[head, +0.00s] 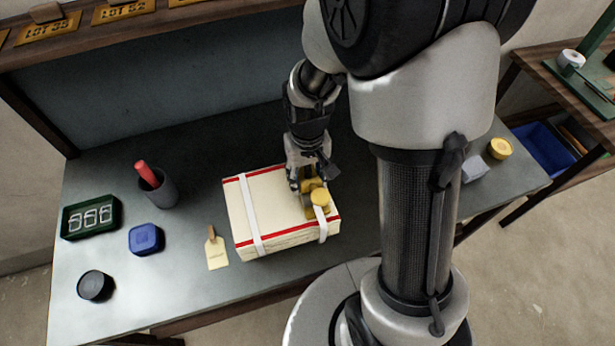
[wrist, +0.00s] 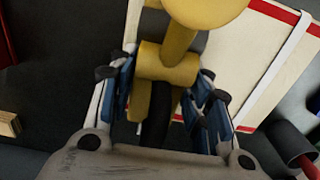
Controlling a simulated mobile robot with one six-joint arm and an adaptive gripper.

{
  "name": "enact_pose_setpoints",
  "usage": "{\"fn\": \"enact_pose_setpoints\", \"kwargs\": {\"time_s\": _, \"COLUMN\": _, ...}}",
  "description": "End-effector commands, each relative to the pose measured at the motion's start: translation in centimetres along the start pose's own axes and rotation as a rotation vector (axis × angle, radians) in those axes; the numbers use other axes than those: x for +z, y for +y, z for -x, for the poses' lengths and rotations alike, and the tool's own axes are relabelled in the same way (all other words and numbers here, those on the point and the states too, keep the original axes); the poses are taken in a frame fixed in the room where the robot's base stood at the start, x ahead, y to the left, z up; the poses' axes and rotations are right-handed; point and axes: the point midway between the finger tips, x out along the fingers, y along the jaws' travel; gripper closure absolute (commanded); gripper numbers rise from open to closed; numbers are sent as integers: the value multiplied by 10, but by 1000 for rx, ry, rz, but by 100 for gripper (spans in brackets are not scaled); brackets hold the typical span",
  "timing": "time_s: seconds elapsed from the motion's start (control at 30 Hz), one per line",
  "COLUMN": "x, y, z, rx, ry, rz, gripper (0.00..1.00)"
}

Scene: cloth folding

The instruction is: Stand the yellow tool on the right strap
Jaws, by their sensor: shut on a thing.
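The yellow tool (head: 319,196) has a round knob and a block-like body. It is at the right part of a cream folded cloth stack (head: 275,215) with red stripes, over the right strap (head: 323,227). My gripper (head: 308,182) is shut on the tool from above. In the wrist view the yellow tool (wrist: 168,65) sits between the fingers (wrist: 160,105). The left strap (head: 251,215), white, crosses the stack and also shows in the wrist view (wrist: 280,65). Whether the tool's base touches the right strap is hidden by the tool and gripper.
Left of the stack are a tan tag (head: 216,252), a blue container (head: 146,239), a grey cup (head: 158,190) with a red-handled item, a black round container (head: 95,286) and a green tray (head: 91,217). My arm hides much of the table's right; a yellow-topped tin (head: 499,148) stands beyond.

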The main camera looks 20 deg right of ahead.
Motion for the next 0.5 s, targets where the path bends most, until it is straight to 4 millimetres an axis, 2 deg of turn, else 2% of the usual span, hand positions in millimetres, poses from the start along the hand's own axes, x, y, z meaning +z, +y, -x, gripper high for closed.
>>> {"fn": "enact_pose_setpoints", "kwargs": {"time_s": 0.27, "x": -1, "y": 0, "z": -2, "rx": 0, "ry": 3, "rz": 0, "gripper": 100}}
{"fn": "enact_pose_setpoints", "kwargs": {"time_s": 0.3, "x": 0, "y": 0, "z": -2, "rx": 0, "ry": 0, "rz": 0, "gripper": 54}}
{"fn": "enact_pose_setpoints", "kwargs": {"time_s": 0.5, "x": 0, "y": 0, "z": -2, "rx": 0, "ry": 0, "rz": 0, "gripper": 41}}
